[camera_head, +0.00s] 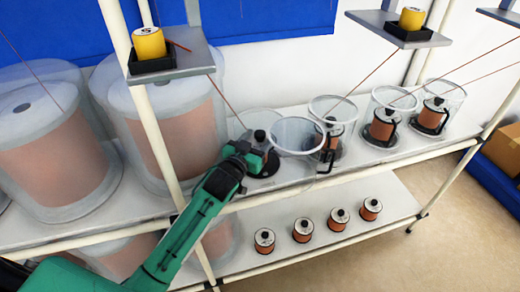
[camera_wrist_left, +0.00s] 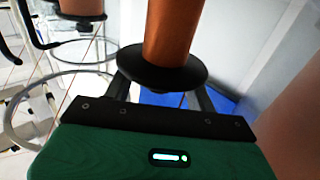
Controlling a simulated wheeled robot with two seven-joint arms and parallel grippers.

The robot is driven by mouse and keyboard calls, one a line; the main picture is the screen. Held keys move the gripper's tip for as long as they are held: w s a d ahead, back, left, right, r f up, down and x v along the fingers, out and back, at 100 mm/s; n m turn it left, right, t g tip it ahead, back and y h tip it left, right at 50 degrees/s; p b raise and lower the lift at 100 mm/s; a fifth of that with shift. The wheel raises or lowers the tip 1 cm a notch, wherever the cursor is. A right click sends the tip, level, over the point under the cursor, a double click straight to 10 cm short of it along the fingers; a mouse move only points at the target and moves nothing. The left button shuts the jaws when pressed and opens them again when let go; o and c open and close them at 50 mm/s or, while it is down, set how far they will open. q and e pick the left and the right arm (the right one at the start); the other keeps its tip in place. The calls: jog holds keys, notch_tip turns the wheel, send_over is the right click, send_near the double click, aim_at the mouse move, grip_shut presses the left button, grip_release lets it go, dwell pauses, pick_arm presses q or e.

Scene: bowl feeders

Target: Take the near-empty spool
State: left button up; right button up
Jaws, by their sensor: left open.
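My left gripper (camera_head: 258,158) is at the leftmost small station on the upper shelf. It is open, with its fingers around the spool's black end, where a dark knob (camera_head: 259,135) shows. In the left wrist view a narrow copper-coloured spool (camera_wrist_left: 170,30) with a black flange (camera_wrist_left: 163,70) lies between the gripper's fingers (camera_wrist_left: 162,92). Contact cannot be told. In the head view the arm and gripper hide most of this spool. My right gripper is not in view.
Several covered copper spools (camera_head: 383,125) stand farther right. Large clear drums (camera_head: 165,120) are left. A post (camera_head: 150,110) rises near my arm. Several full spools (camera_head: 302,230) stand on the lower shelf (camera_head: 350,250).

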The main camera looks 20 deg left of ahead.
pick_arm(q)
jog(key=shift+w+d, duration=0.2)
jog(key=shift+w, duration=0.65)
jog(key=shift+c, duration=0.3)
grip_shut()
